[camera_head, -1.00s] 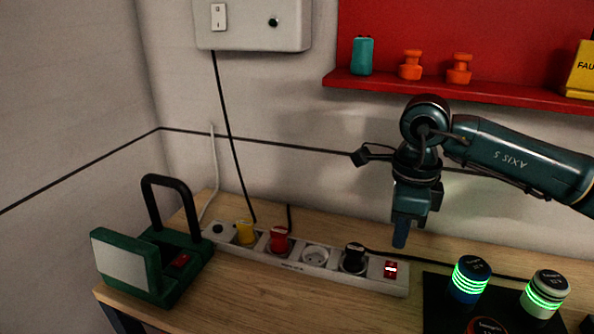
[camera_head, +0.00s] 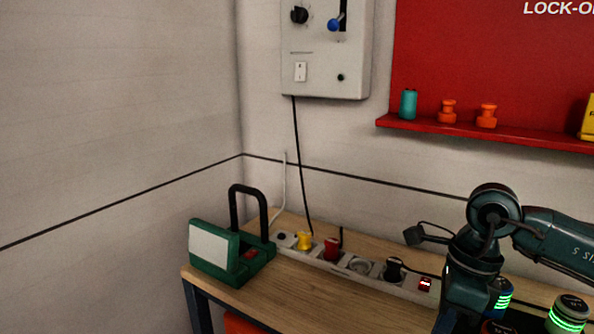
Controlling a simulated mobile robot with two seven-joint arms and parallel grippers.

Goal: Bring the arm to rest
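My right arm, dark teal and marked with axis lettering, comes in from the right edge and bends down over the right end of the workbench. My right gripper (camera_head: 446,322) hangs at its lower end near the bottom edge and is partly cut off. Its fingers do not show clearly enough to tell open from shut. It is in front of the right end of the power strip (camera_head: 370,273) and hides part of a green-lit cylinder (camera_head: 503,297) behind it. My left gripper is not in view.
A green padlock-shaped device (camera_head: 232,256) stands at the bench's left end. The strip holds a yellow plug (camera_head: 304,241), a red plug (camera_head: 332,249) and a black plug (camera_head: 394,269). A red shelf (camera_head: 480,133) and a grey box (camera_head: 325,75) are on the wall. Bare wood (camera_head: 300,295) lies in front.

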